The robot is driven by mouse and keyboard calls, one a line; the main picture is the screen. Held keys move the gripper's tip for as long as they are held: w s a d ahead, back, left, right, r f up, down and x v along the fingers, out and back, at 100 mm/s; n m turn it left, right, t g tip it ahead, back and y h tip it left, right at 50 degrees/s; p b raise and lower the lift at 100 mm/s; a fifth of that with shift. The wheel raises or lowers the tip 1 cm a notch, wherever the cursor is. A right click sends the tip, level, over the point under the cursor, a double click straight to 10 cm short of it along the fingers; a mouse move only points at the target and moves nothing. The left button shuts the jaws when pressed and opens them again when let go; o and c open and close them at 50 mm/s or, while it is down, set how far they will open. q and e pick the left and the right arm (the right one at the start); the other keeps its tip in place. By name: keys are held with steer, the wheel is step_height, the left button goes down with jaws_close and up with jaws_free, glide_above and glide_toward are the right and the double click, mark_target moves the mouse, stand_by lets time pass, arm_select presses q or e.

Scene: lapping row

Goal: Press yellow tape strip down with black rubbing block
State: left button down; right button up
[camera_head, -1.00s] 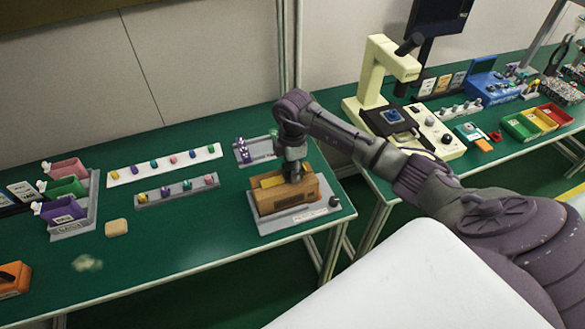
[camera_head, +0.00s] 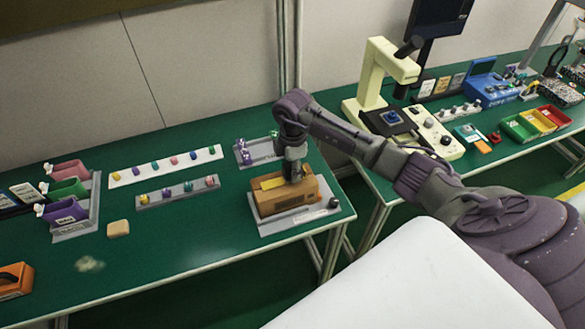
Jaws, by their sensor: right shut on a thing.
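A tan wooden block (camera_head: 285,199) sits on a grey base plate (camera_head: 265,229) near the right end of the left green table. A yellow strip (camera_head: 271,183) shows on its top, left of my gripper. My right gripper (camera_head: 293,178) points down at the top of the block, beside the yellow strip. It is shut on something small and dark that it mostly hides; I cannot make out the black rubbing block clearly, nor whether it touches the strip. My left gripper is not in view.
Racks with small coloured knobs (camera_head: 177,192) lie left of the block. Purple, green and pink bins (camera_head: 63,211) stand farther left, near a beige block (camera_head: 118,228). A cream microscope (camera_head: 372,84) stands on the right table.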

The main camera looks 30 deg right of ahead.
steer(key=shift+r+p, duration=2.15)
steer(key=shift+r, duration=0.9)
steer(key=shift+f, duration=0.1)
